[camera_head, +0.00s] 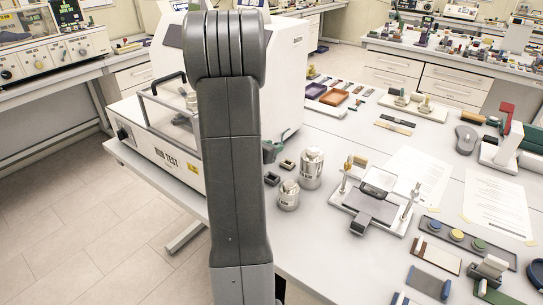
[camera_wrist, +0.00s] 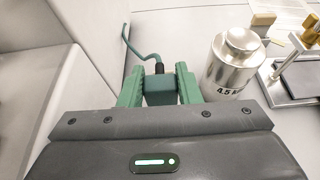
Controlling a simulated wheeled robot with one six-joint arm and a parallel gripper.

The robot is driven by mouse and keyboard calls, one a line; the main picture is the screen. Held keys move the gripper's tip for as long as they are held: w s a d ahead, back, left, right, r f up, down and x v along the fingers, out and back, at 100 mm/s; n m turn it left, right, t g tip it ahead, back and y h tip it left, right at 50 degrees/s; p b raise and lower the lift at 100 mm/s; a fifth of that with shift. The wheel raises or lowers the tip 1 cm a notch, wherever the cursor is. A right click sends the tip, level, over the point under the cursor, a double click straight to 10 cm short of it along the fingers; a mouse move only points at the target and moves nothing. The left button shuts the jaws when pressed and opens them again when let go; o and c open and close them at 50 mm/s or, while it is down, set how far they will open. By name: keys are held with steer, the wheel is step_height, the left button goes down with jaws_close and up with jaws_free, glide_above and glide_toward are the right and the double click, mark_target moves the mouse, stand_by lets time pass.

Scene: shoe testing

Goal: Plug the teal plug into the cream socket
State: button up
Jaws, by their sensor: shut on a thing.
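My gripper (camera_wrist: 159,78) is shut on the teal plug (camera_wrist: 160,92) in the wrist view, with a green finger on each side of it. A teal cable (camera_wrist: 138,50) leaves the plug through a dark collar and curves up and left. In the head view my arm hides most of the gripper; a small green part (camera_head: 270,152) shows just right of the arm, beside the white machine, and I cannot tell whether it is finger or plug. I cannot make out the cream socket in either view; my arm may hide it.
The white rub-test machine (camera_head: 290,80) stands left of and behind the gripper. Two metal weights, one taller (camera_head: 312,168) and one shorter (camera_head: 289,196), stand close on the right. Small dark blocks (camera_head: 287,165) lie beside them. A clamp fixture (camera_head: 375,205) is farther right.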

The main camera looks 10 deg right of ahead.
steer(key=shift+r, duration=0.3)
steer(key=w+d+f+b, duration=0.1)
steer(key=w+d+b, duration=0.2)
steer(key=w+d, duration=0.4)
steer(key=shift+d+f+b, duration=0.1)
steer(key=shift+b, duration=0.5)
step_height(320, 180, down, 6)
steer(key=b, duration=0.6)
steer(key=shift+r, duration=0.2)
steer(key=shift+b, duration=1)
stand_by(0.8)
steer(key=shift+f+b, duration=1.45)
steer(key=shift+b, duration=0.1)
